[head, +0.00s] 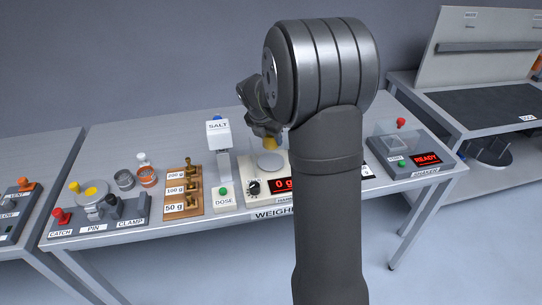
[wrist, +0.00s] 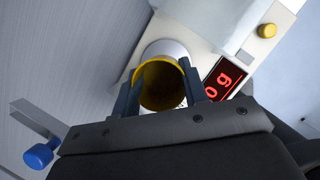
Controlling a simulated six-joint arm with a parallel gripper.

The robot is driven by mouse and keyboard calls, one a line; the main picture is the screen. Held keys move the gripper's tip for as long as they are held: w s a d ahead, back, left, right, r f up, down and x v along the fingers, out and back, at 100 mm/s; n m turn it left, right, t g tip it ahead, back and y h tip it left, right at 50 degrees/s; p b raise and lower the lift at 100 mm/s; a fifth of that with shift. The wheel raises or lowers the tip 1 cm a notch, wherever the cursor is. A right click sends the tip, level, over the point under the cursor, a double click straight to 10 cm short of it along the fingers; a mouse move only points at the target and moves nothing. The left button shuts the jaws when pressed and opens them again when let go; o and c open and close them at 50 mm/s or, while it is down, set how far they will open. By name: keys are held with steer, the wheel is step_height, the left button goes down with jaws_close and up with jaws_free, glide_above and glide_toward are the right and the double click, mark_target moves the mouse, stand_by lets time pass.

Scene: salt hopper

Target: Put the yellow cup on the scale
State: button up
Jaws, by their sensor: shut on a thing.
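The yellow cup (wrist: 152,107) sits between the two fingers of my gripper (wrist: 160,98) in the wrist view, its dark open mouth facing the camera. My gripper is shut on it. In the head view the cup (head: 271,143) shows as a small yellow patch above the scale's round pale pan (head: 269,161), partly hidden by my arm. The scale (head: 256,186) has a black knob and a red display reading 0 g, which shows in the wrist view too (wrist: 219,84). Whether the cup touches the pan I cannot tell.
The salt hopper (head: 219,146) with its DOSE button stands just left of the scale.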

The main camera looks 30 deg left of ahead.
mark_target(273, 158)
steer(key=shift+f, duration=3.3)
steer(key=shift+f, duration=0.2)
steer(key=o, duration=0.9)
steer(key=shift+o, duration=0.2)
steer(key=shift+r, duration=0.15)
steer(key=v, duration=1.2)
steer(key=shift+r, duration=0.1)
steer(key=shift+w, duration=0.1)
